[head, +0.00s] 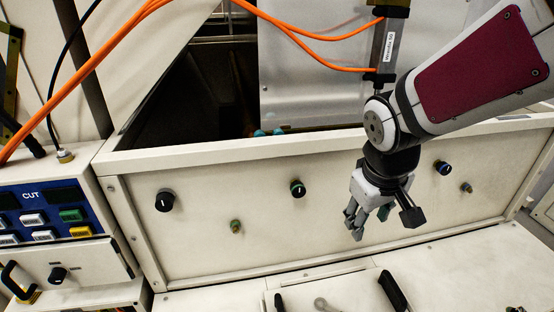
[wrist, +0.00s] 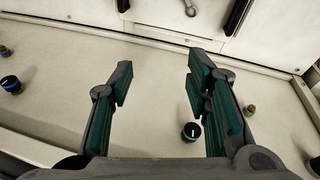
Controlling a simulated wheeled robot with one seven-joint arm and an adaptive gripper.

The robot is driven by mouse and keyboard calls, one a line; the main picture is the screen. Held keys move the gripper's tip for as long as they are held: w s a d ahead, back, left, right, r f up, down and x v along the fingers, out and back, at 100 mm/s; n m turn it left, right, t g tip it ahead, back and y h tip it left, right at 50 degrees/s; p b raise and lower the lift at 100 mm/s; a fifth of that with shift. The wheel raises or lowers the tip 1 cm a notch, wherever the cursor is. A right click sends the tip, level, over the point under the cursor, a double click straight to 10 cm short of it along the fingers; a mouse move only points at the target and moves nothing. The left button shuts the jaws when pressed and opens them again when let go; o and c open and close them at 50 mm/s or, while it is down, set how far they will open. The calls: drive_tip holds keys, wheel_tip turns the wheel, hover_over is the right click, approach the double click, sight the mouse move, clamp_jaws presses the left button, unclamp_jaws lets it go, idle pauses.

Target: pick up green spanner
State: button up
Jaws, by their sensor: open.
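I cannot make out a clearly green spanner in either view. My gripper (head: 368,214) hangs in front of the hopper's front panel, above and to the right of the grey tool. In the wrist view my gripper (wrist: 160,68) is open and empty, with green pads facing each other.
The cream hopper panel (head: 230,195) carries several knobs, including a black one (head: 165,200). A control box (head: 50,215) with buttons stands at the left. Black handles (head: 393,291) rise from the lower surface near the grey tool. Orange cables (head: 290,38) hang across the top.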

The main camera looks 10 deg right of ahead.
wheel_tip(320, 180, down, 6)
drive_tip(key=w+d+n+g+p, duration=0.1)
drive_tip(key=w+d+p, duration=0.1)
drive_tip(key=w, duration=0.1)
drive_tip(key=n+g+y+p, duration=0.2)
drive_tip(key=n+p, duration=0.1)
drive_tip(key=n, duration=0.1)
hover_over(327, 308)
drive_tip(key=s+d, duration=0.4)
drive_tip(key=s, duration=0.2)
wheel_tip(327, 308, down, 21)
wheel_tip(327, 308, down, 8)
drive_tip(key=shift+w+p, duration=0.1)
drive_tip(key=shift+p, duration=0.2)
drive_tip(key=shift+w+f+p, duration=0.2)
drive_tip(key=shift+f+p, duration=0.1)
drive_tip(key=shift+f, duration=2.4)
clamp_jaws()
